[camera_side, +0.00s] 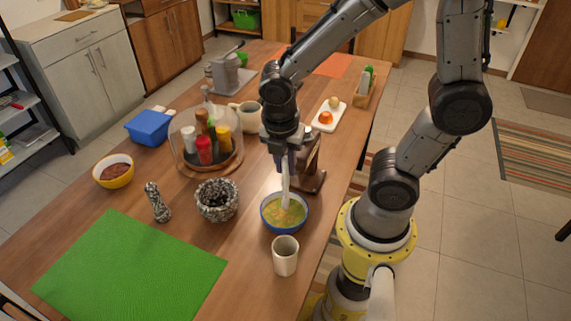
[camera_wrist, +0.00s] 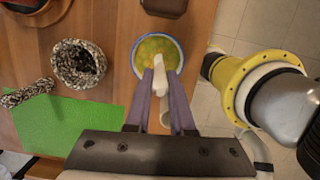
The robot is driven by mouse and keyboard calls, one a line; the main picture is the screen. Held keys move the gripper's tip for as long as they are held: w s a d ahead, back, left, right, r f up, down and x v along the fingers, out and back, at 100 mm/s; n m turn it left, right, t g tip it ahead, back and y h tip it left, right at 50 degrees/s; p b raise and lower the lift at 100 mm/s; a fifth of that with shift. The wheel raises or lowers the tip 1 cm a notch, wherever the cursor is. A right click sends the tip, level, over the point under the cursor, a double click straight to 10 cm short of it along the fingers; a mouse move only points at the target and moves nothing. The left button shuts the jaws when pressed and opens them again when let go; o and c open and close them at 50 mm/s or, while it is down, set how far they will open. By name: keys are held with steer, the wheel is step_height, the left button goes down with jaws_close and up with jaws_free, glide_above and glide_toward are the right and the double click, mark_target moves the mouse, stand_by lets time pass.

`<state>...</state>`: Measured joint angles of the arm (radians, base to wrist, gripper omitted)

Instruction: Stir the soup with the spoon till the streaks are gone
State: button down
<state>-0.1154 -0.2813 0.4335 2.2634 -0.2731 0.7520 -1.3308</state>
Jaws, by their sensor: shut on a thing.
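The soup bowl (camera_side: 266,222) is blue-rimmed and stands on the table in front of my arm in the side view; it also shows in the wrist view (camera_wrist: 134,58). The soup (camera_side: 291,217) is yellow-green with orange patches, so its colour is uneven. My gripper (camera_side: 285,157) points down above the bowl and is shut on the white spoon (camera_side: 285,190). The spoon stands nearly upright with its lower end in the soup. In the wrist view, the spoon (camera_wrist: 158,80) runs between the two fingers (camera_wrist: 160,95) toward the bowl. The spoon's tip is hidden in the soup.
A pale cup (camera_side: 286,257) stands close in front of the bowl. A speckled mortar (camera_side: 217,201) is to its left, with a speckled pestle (camera_side: 157,203) beyond. A brown stand (camera_side: 312,170) is just behind the bowl. A round tray (camera_side: 224,172) holds several bottles. A green mat (camera_side: 125,270) lies front left.

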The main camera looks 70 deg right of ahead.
steer(key=shift+r, duration=0.1)
steer(key=shift+r, duration=2.45)
steer(key=shift+g, duration=0.3)
